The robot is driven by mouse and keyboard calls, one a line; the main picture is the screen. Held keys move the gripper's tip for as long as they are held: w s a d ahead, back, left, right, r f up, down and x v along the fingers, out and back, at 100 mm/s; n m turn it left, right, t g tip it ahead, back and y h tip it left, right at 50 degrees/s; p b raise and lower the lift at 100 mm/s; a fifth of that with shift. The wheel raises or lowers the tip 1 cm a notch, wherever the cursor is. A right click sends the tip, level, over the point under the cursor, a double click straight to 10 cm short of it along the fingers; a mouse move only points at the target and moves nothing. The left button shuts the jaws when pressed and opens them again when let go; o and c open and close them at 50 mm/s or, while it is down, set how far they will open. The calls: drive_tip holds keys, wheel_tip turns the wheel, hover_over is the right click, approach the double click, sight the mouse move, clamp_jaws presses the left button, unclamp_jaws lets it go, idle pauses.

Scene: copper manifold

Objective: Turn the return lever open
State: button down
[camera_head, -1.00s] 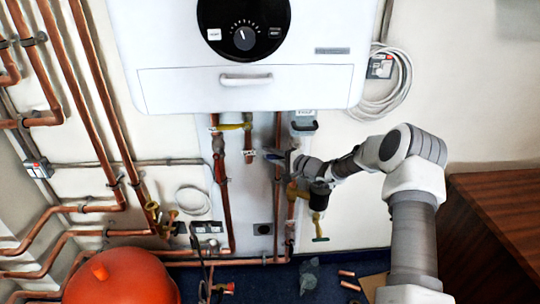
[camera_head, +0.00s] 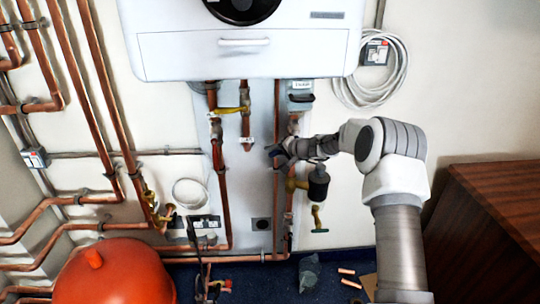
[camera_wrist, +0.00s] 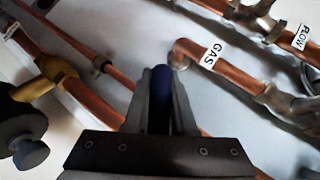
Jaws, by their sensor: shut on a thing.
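My gripper (camera_head: 275,152) is at the copper return pipe (camera_head: 277,195), below the white boiler and right of the gas pipe end. In the wrist view my gripper (camera_wrist: 161,105) is shut on a blue lever handle (camera_wrist: 161,82), which stands up between the two fingers. Most of the handle and its pivot are hidden by the fingers, so I cannot tell its exact angle to the pipe. In the head view the gripper covers most of the lever.
The gas pipe (camera_wrist: 225,65) with its label is close to the right of the fingers in the wrist view. A yellow lever (camera_head: 231,110) is up and left. A brass valve with a black cap (camera_head: 318,184) is just below my wrist. A red vessel (camera_head: 115,275) stands lower left.

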drive_tip(key=shift+d+f+n+h, duration=0.4)
drive_tip(key=shift+d+f+h, duration=0.1)
drive_tip(key=shift+f+h, duration=0.25)
drive_tip(key=d+f+n+g+h+p, duration=0.1)
drive_tip(key=d+f+n+h+p, duration=0.1)
drive_tip(key=d+n+h+p, duration=0.2)
drive_tip(key=shift+d+f+h+p, duration=0.25)
drive_tip(key=shift+d+h+p, duration=1.4)
drive_tip(key=shift+h+p, duration=0.35)
drive_tip(key=c, duration=0.8)
unclamp_jaws()
drive_tip(key=shift+o, duration=0.2)
drive_tip(key=p+v, duration=0.2)
drive_tip(key=v, duration=1.5)
drive_tip(key=shift+s, duration=0.2)
